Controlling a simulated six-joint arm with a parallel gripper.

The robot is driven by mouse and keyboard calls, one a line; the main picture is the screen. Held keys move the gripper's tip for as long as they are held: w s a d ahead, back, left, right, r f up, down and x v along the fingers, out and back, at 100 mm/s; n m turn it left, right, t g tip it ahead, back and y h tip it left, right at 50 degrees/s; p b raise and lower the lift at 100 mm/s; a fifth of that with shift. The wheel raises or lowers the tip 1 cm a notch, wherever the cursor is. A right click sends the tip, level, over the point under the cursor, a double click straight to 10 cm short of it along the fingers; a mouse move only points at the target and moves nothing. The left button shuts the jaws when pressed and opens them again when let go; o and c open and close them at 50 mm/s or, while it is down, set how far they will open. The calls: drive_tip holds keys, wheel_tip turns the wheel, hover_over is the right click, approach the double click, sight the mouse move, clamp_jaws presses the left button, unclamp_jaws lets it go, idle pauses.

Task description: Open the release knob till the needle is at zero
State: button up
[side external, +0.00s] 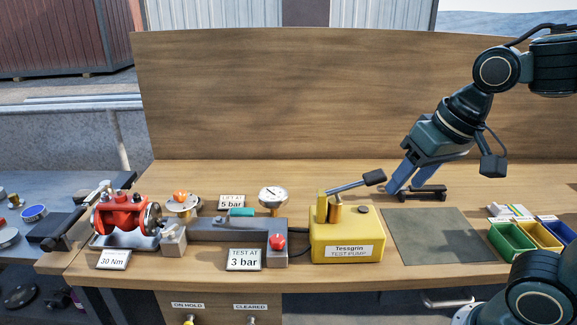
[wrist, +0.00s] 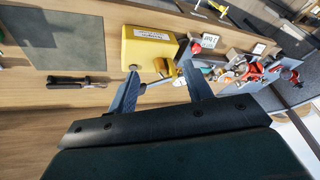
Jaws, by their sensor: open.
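A red knob (side external: 277,242) sits on the front of a grey block (side external: 238,230), left of the yellow test pump (side external: 347,245). A small dark cap (side external: 363,209) is on top of the pump; no label marks either as the release knob. A round white gauge (side external: 273,193) stands behind the block; its needle is too small to read. My gripper (side external: 398,188) is open and empty, right of and behind the pump, apart from the red knob.
The pump's lever (side external: 350,186) slants up to the right near my gripper. A black tool (side external: 422,193) lies beneath and right of my fingers. A grey mat (side external: 437,237) is bare. Coloured bins (side external: 512,241) are right; a red valve (side external: 124,214) and sign cards are left.

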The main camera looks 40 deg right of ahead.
drive_tip(key=w+a+m+g, duration=0.1)
drive_tip(key=w+m, duration=0.3)
drive_tip(key=w, duration=0.3)
drive_tip(key=m+g, duration=0.4)
drive_tip(key=m, duration=0.9)
hover_over(277, 238)
wheel_tip(277, 238, down, 13)
drive_tip(key=shift+r, duration=0.1)
drive_tip(key=shift+f, duration=0.2)
drive_tip(key=shift+f, duration=3.9)
drive_tip(key=shift+r, duration=0.1)
